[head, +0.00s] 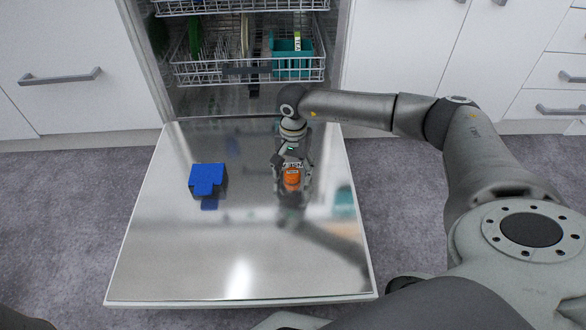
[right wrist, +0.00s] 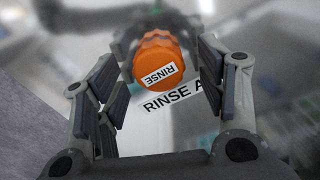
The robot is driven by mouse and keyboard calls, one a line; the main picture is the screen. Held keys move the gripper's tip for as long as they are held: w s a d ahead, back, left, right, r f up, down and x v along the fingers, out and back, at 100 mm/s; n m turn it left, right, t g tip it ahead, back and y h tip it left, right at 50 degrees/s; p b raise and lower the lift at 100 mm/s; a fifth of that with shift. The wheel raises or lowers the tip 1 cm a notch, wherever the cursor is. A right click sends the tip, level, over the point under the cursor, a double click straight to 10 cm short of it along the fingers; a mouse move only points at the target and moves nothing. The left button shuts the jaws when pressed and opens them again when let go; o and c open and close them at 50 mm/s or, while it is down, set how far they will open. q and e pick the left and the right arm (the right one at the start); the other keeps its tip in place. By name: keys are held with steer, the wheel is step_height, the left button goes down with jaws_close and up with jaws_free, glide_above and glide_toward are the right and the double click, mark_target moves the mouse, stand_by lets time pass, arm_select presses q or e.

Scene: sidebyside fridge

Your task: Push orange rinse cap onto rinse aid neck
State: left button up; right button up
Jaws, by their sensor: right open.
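The orange rinse cap (head: 291,177) sits over the dishwasher's open door, close to my right gripper (head: 291,172). In the right wrist view the cap (right wrist: 158,60) is a ribbed orange knob with a white label reading RINSE. My right gripper is open, with one finger on each side of the cap and gaps visible. The rinse aid neck is hidden, so I cannot tell whether the cap is seated. My left gripper is out of view.
The open metal door (head: 180,265) is mostly bare. A blue block-like object (head: 208,178) stands on its left half. Behind it are the dishwasher's racks (head: 200,72) with a teal basket (head: 292,66). White cabinets (head: 60,45) flank the opening.

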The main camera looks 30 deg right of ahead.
mark_target(293, 171)
step_height(293, 171, up, 12)
stand_by(0.6)
stand_by(0.4)
